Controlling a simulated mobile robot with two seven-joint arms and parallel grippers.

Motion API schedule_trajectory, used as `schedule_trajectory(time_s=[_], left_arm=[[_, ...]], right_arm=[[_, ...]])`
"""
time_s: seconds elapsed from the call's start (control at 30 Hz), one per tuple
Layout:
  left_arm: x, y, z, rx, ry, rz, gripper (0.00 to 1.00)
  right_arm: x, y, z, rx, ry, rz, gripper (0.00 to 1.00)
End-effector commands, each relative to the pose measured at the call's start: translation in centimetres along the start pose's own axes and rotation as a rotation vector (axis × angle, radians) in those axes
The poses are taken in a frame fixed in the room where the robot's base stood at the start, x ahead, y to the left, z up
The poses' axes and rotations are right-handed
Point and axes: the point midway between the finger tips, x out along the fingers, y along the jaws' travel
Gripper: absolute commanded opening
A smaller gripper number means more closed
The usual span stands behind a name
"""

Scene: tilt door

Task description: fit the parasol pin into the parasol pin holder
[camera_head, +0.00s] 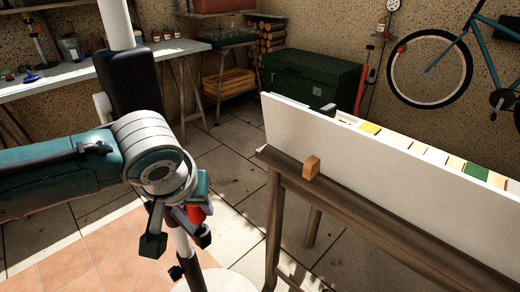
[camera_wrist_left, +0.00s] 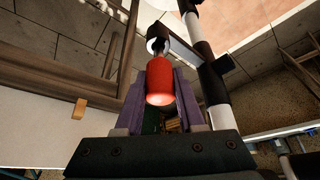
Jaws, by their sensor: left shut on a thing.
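My left gripper (camera_head: 178,240) points down beside the parasol pole (camera_head: 184,246). In the left wrist view its purple fingers (camera_wrist_left: 160,72) are shut on the red grip of the parasol pin (camera_wrist_left: 160,82). The pin's thin metal shank shows just beyond the grip. The parasol pin holder (camera_wrist_left: 182,46) is a dark bracket on the pole, with a pale round opening near the shank's end. I cannot tell whether the shank's tip is inside or only in front of it. In the head view the red grip (camera_head: 198,212) shows partly behind the gripper. My right gripper is out of view.
A wooden trestle table (camera_head: 345,206) with a white upright panel (camera_head: 375,160) and a small wooden block (camera_head: 312,167) stands right of the pole. The pole's white round base (camera_head: 222,282) is on the floor. Tiled floor between pole and table is clear.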

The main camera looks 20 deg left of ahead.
Motion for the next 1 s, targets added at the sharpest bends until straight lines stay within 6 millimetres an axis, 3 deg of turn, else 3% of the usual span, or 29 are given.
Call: schedule_trajectory(time_s=[1.0], left_arm=[[2.4, 0.0, 1.1, 0.0, 0.0, -0.001, 0.0]], right_arm=[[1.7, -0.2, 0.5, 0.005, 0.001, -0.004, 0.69]])
